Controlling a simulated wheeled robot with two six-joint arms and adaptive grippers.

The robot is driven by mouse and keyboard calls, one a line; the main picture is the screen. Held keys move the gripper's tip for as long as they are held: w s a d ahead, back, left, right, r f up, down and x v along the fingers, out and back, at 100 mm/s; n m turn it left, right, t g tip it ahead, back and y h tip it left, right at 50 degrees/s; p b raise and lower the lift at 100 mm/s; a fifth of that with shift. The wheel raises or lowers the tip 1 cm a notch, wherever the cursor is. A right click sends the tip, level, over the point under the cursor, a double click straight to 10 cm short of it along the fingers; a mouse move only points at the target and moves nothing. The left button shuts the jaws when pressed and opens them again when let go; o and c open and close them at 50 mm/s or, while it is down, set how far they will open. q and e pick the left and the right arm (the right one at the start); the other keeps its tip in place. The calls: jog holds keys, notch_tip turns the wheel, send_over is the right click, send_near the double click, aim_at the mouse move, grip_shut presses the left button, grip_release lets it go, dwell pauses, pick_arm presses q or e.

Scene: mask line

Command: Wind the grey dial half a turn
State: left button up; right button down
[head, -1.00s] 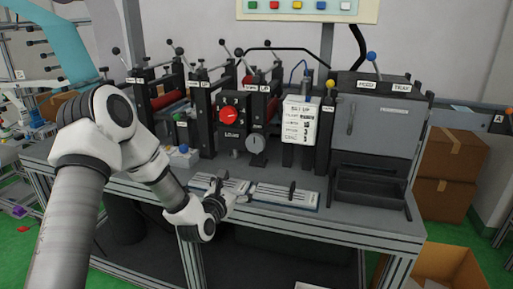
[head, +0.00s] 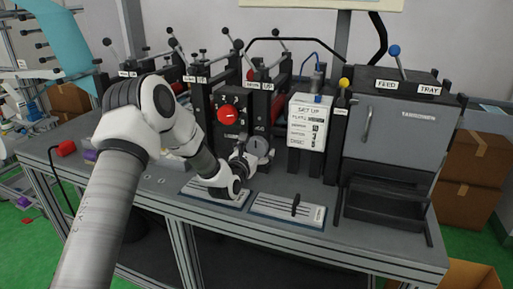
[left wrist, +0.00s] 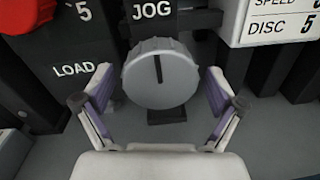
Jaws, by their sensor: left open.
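The grey dial (left wrist: 160,88) has a dark pointer line standing near upright, below the word JOG, in the left wrist view. In the head view the dial (head: 257,147) sits on the machine's front, partly behind my gripper. My left gripper (left wrist: 160,103) is open, with one purple-padded finger on each side of the dial. Gaps show between the pads and the dial's rim, so it does not grip it. In the head view my left gripper (head: 248,158) is at the dial from the front. My right gripper is in neither view.
A red knob (head: 229,115) is on the panel left of the dial. A SET UP card (head: 307,122) stands to the right. A plate with a dark handle (head: 287,210) lies on the bench. The FEED TRAY cabinet (head: 397,125) stands further right.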

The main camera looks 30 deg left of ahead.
pick_arm(q)
jog(key=shift+s+r, duration=0.15)
jog(key=shift+s, duration=0.05)
jog(key=shift+w, duration=0.1)
jog(key=c, duration=1.1)
jog(key=shift+m, duration=0.3)
jog(key=m+b, duration=0.2)
jog(key=m, duration=0.1)
jog(key=shift+f+b, duration=0.2)
jog(key=shift+b, duration=0.1)
jog(key=m+b, duration=0.1)
jog(key=m, duration=0.3)
jog(key=shift+m, duration=0.4)
jog(key=m+b, duration=0.1)
jog(key=m, duration=0.4)
jog(key=shift+r+g, duration=0.1)
jog(key=shift+g, duration=0.2)
jog(key=m, duration=0.5)
jog(key=shift+d+m+y+b, duration=0.1)
jog(key=shift+m+y+b, duration=0.25)
jog(key=shift+m+y, duration=0.05)
